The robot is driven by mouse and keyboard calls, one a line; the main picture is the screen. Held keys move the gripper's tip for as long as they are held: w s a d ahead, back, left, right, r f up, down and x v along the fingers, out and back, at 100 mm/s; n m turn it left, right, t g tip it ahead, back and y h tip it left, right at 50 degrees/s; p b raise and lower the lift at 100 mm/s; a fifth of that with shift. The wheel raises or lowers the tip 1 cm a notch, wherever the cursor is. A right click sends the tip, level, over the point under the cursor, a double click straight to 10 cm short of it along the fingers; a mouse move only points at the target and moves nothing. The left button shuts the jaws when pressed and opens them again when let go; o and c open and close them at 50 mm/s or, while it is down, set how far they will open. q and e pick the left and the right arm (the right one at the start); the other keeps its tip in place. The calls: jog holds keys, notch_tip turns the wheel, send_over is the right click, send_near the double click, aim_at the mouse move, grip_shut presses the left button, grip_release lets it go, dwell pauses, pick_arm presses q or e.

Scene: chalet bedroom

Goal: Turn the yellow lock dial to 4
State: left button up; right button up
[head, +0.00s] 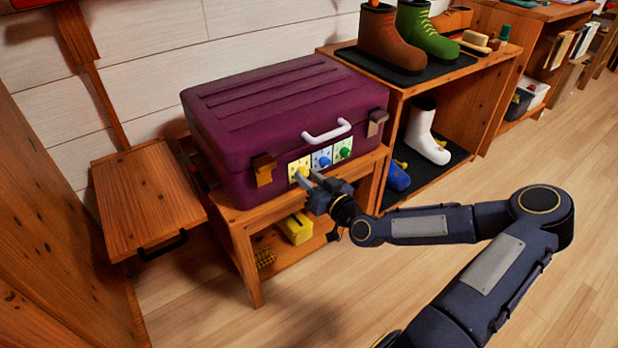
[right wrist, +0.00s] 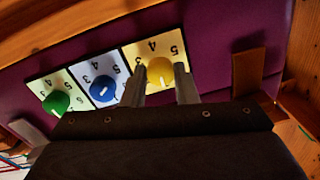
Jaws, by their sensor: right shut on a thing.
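The purple suitcase (head: 270,110) has three square dial plates on its front. The yellow lock dial (head: 303,171) is the leftmost in the head view, beside the blue dial (head: 323,161) and green dial (head: 345,152). In the right wrist view the plates appear turned over, with the yellow dial (right wrist: 160,71) between my fingers; digits 4 and 5 show on its plate. My right gripper (head: 306,179) is shut on the yellow dial; it also shows in the right wrist view (right wrist: 161,85). I cannot tell which number the dial points to. My left gripper is not in view.
The suitcase lies on a low wooden bench (head: 240,225) with a yellow object (head: 296,228) on its lower shelf. A brown latch (head: 264,169) sits left of the dials and a white handle (head: 327,132) above them. A shoe shelf (head: 395,93) stands to the right.

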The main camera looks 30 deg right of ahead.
jog(key=m+p, duration=0.1)
jog(key=m, duration=0.3)
jog(key=shift+m, duration=0.4)
jog(key=m+p, duration=0.1)
jog(key=m, duration=0.3)
jog(key=shift+m, duration=0.4)
jog(key=m, duration=0.4)
jog(key=shift+m+t+h+p, duration=0.3)
jog(key=shift+m+t+p, duration=0.05)
jog(key=shift+m+t, duration=0.05)
jog(key=m, duration=0.4)
jog(key=shift+a+m, duration=0.1)
jog(key=shift+m, duration=0.3)
jog(key=m, duration=0.4)
jog(key=shift+m+h+p, duration=0.3)
jog(key=shift+p, duration=0.1)
jog(key=m+p, duration=0.1)
jog(key=m, duration=0.3)
jog(key=shift+m, duration=0.4)
jog(key=m+p, duration=0.1)
jog(key=m, duration=0.3)
jog(key=shift+r+m+p, duration=0.1)
jog(key=shift+m+p, duration=0.2)
jog(key=shift+m+g+h+p, duration=0.3)
jog(key=shift+m+p, duration=0.4)
jog(key=shift+m, duration=0.8)
